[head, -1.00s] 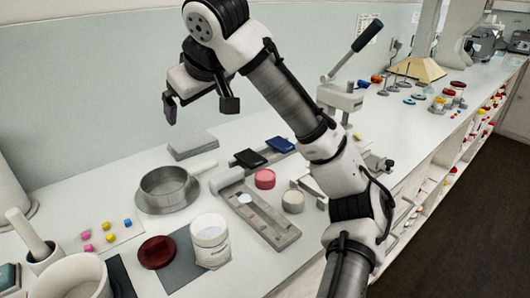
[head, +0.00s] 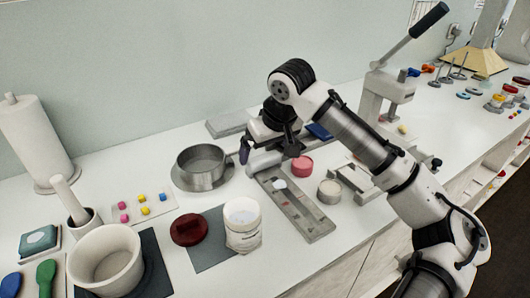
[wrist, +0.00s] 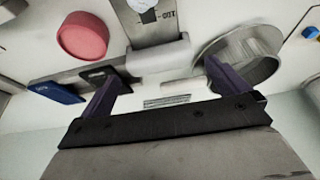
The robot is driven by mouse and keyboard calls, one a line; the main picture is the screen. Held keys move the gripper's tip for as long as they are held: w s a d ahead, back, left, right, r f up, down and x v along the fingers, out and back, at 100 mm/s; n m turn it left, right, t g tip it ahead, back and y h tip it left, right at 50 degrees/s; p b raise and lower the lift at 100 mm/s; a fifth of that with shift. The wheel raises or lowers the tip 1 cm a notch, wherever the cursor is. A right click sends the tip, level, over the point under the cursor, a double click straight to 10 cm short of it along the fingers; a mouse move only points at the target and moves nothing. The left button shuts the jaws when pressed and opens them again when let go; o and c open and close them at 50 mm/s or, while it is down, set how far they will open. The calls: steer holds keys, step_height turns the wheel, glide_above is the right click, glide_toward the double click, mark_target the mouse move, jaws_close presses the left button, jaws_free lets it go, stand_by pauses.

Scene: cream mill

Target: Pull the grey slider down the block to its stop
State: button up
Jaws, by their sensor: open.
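The block (head: 306,216) is a long, flat grey metal slab lying on the bench, with a groove and small markings along its top. A pale blob (head: 280,184) lies on it near its far end. The slider (head: 262,165) is a pale grey bar across the block's far end; it also shows in the wrist view (wrist: 158,56). My gripper (head: 268,157) is open, above and close to the slider. In the wrist view its two dark purple fingers (wrist: 163,70) stand wide apart, with the slider between and beyond them. Nothing is held. Contact cannot be told.
A metal pan (head: 202,178) stands just left of the slider. A pink round tub (head: 302,167) and a cream one (head: 330,191) stand right of the block. A white jar (head: 242,238) and dark red lid (head: 188,230) are at front left. A lever press (head: 384,100) stands behind right.

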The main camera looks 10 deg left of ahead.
mark_target(264, 164)
steer(key=shift+x, duration=1.45)
steer(key=shift+c, duration=0.3)
